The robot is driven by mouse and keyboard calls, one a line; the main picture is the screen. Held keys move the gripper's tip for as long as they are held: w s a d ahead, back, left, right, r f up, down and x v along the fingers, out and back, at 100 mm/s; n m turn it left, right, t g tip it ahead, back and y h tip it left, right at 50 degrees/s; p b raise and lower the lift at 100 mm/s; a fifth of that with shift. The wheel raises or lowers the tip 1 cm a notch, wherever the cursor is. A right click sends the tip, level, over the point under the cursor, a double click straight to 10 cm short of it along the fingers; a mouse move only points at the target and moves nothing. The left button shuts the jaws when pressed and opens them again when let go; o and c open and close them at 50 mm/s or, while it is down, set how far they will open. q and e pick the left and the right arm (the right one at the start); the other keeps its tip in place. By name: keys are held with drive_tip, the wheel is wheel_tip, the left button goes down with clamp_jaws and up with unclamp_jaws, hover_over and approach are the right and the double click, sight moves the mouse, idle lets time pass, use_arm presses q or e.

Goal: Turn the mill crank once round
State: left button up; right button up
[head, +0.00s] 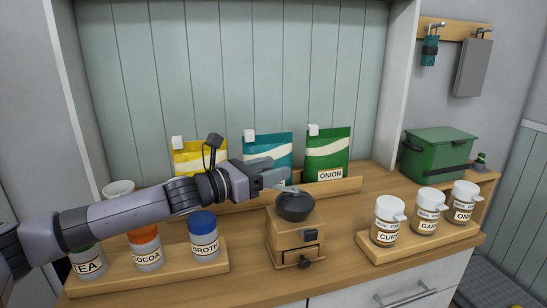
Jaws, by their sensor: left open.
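The mill stands on the wooden counter, with a wooden body (293,240), a dark round bowl (295,207) on top and a small drawer with a dark knob at the front. A thin grey piece at the top of the mill, likely the crank (287,190), reaches left under my gripper; its handle cannot be made out clearly. My left gripper (283,179) is open, just above and left of the bowl. Whether its fingers touch the crank cannot be told. My right gripper is not in view.
Jars labelled tea, cocoa (146,248) and broth (204,236) stand on a left tray below my arm. Yellow, teal and green (327,155) pouches stand behind the mill. Several lidded jars (389,221) stand on a right tray. A green box (437,155) is at the back right.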

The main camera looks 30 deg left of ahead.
use_arm(q)
drive_tip(key=shift+w+d, duration=0.25)
drive_tip(key=shift+w, duration=0.15)
clamp_jaws()
